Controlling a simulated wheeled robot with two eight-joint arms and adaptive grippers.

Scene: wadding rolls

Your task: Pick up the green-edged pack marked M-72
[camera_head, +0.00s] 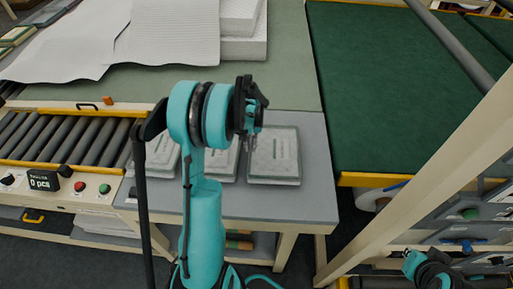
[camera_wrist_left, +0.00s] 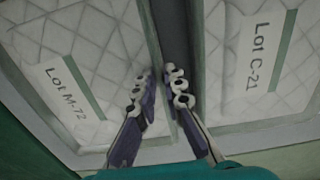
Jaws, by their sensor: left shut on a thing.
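The pack marked Lot M-72 (camera_wrist_left: 72,75) lies at the left in the left wrist view, with a white quilted face, a green label strip and a green edge. My left gripper (camera_wrist_left: 160,80) is shut on its edge beside the dark gap, one finger on each side. In the head view my left gripper (camera_head: 252,130) reaches down over the grey table between the middle and right packs; its fingertips are partly hidden. Labels there are too small to read, so I cannot tell which pack is M-72. My right gripper (camera_head: 432,272) shows in part at the lower right.
The pack marked Lot C-21 (camera_wrist_left: 262,65) lies close beside, across the narrow gap. White sheets and blocks (camera_head: 170,35) cover the back. A roller conveyor (camera_head: 65,140) is at the left, a clear dark green surface (camera_head: 395,85) and a beige post (camera_head: 420,190) at the right.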

